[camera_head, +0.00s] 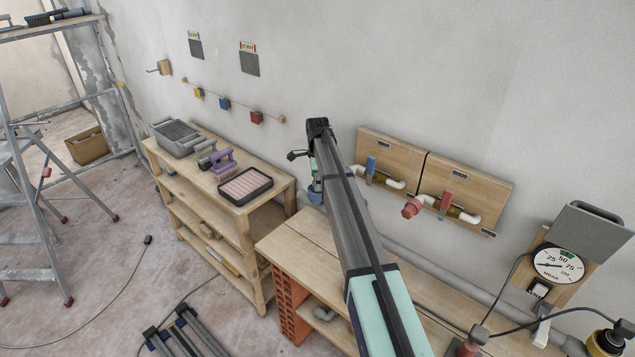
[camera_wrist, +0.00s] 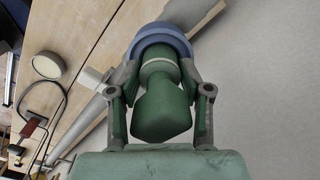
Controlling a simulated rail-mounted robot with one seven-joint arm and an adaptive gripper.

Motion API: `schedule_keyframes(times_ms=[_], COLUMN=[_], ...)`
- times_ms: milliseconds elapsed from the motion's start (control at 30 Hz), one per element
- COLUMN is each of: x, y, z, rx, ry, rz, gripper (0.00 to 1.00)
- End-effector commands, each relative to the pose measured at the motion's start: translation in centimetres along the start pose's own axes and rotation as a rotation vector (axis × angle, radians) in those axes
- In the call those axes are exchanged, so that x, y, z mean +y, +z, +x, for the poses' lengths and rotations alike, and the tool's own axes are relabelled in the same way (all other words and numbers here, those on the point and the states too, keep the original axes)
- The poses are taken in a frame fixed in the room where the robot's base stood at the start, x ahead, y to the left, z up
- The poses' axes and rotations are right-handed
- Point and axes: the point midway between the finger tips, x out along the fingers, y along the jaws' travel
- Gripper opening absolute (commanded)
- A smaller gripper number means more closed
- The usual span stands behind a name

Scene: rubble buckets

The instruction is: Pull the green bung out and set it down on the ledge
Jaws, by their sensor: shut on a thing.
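The green bung (camera_wrist: 162,108) fills the middle of the wrist view, between the two fingers of my gripper (camera_wrist: 160,100). My gripper is shut on it. Its far end meets a blue ring (camera_wrist: 158,36), with a pale band just before it. I cannot tell how deep the bung sits in the ring. In the head view my arm hides most of this spot; a bit of the blue ring (camera_head: 316,197) shows near the wall, left of the wooden panels. A wooden bench top (camera_head: 292,238), possibly the ledge, lies below.
A blue-handled valve (camera_head: 371,165) and a red-handled valve (camera_head: 445,203) with a red bung (camera_head: 411,209) sit on panels to the right. A gauge (camera_head: 558,265) stands further right. A shelf unit (camera_head: 262,196) with a tray (camera_head: 246,186) stands left.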

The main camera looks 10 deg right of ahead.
Motion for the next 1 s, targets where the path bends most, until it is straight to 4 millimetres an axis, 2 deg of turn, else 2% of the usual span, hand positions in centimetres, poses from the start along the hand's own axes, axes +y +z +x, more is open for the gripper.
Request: schedule_keyframes(times_ms=[1000], x=[0.0], y=[0.0], z=[-2.2], rx=[0.0], ry=[-0.001], rz=[0.0], gripper=[0.05])
